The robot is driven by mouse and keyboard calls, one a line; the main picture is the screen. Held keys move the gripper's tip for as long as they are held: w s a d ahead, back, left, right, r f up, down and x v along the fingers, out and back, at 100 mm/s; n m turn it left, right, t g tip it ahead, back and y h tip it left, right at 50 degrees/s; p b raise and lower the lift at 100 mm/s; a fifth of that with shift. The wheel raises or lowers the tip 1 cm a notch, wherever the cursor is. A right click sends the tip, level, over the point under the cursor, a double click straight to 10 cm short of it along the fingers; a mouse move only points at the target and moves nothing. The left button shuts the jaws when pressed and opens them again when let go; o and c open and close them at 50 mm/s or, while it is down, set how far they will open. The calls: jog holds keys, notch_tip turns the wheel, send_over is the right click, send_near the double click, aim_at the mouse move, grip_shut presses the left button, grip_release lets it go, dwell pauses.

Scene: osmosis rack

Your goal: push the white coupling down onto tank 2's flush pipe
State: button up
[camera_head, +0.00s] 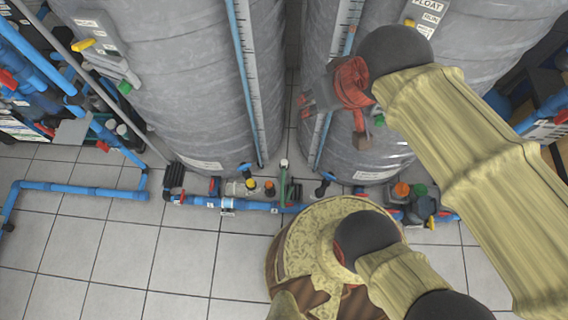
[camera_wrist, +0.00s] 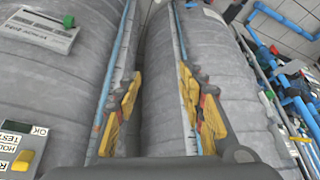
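A small white piece (camera_head: 284,162), which looks like the white coupling, is at the top of a thin green upright pipe (camera_head: 283,183). The pipe stands on the blue floor pipework between two tanks. I cannot tell how far down the piece sits. My gripper shows in the wrist view (camera_wrist: 160,78), its yellow and red fingers spread apart with nothing between them. In the head view the red and grey end of my arm is high in front of the right tank, well above the white piece. Its fingers are hard to make out there. I cannot pick out the coupling in the wrist view.
Large grey tanks stand at left (camera_head: 185,70) and right (camera_head: 480,30), with upright gauge strips beside them. Blue pipes (camera_head: 85,189) and several valves run low along the tank feet. A labelled box (camera_wrist: 20,148) is on a tank. Tiled floor (camera_head: 120,245) is clear at the left front.

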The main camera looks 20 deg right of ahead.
jog(key=shift+o, duration=1)
jog(key=w+f+g, duration=0.1)
jog(key=w+f, duration=0.2)
jog(key=w, duration=0.7)
jog(key=shift+m, duration=0.4)
jog(key=w+f+m+g+b, duration=0.1)
jog(key=w+f, duration=1)
jog(key=f, duration=0.3)
jog(key=w+f+m+g+b, duration=0.1)
jog(key=w+f+m, duration=0.1)
jog(key=w+f, duration=1.05)
jog(key=m+g, duration=0.3)
send_over(285, 161)
notch_tip(285, 161, down, 49)
jog(key=shift+d+r+b, duration=0.15)
jog(key=shift+r+b, duration=0.05)
jog(key=shift+b, duration=0.25)
jog(key=shift+f, duration=0.1)
jog(key=shift+f+b, duration=0.55)
jog(key=shift+f, duration=0.65)
